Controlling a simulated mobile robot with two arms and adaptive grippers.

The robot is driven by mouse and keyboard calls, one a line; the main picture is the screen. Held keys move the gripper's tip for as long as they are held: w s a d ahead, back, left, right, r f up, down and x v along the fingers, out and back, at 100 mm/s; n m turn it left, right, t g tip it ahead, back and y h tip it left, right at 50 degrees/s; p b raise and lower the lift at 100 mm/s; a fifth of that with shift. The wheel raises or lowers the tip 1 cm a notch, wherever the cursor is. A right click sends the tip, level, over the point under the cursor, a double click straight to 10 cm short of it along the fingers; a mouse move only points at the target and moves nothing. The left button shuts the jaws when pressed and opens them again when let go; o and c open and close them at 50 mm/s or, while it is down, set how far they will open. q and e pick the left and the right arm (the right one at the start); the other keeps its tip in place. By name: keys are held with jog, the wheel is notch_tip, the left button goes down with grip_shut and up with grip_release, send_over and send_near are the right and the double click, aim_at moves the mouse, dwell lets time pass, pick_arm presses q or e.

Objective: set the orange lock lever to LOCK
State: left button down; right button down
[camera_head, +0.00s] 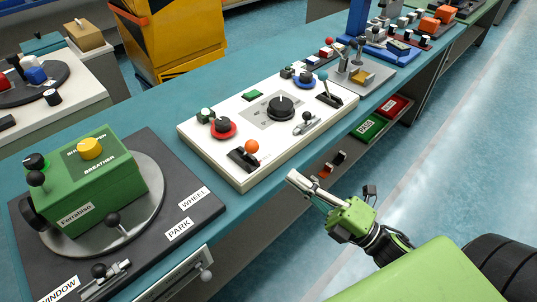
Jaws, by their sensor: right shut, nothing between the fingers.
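A lever with an orange ball knob (251,147) stands on a black base at the near left corner of the white control panel (187,134). Its lettering is too small to read, so its setting cannot be told. My right gripper (293,178) has a green body and pale fingers. It is shut and empty, and in the picture its fingertips are just right of the panel's near edge, to the right of and below the orange knob, apart from it. My left gripper is not in view.
The panel also carries a red-ringed knob (223,127), a large black dial (281,107), a small metal lever (304,122) and a blue-ball lever (323,76). A green box (98,187) stands on a dark plate at left. Red and green boxes sit on a lower shelf.

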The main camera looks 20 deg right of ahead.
aim_at(248, 151)
jog(key=p+x, duration=0.2)
jog(key=x, duration=0.6)
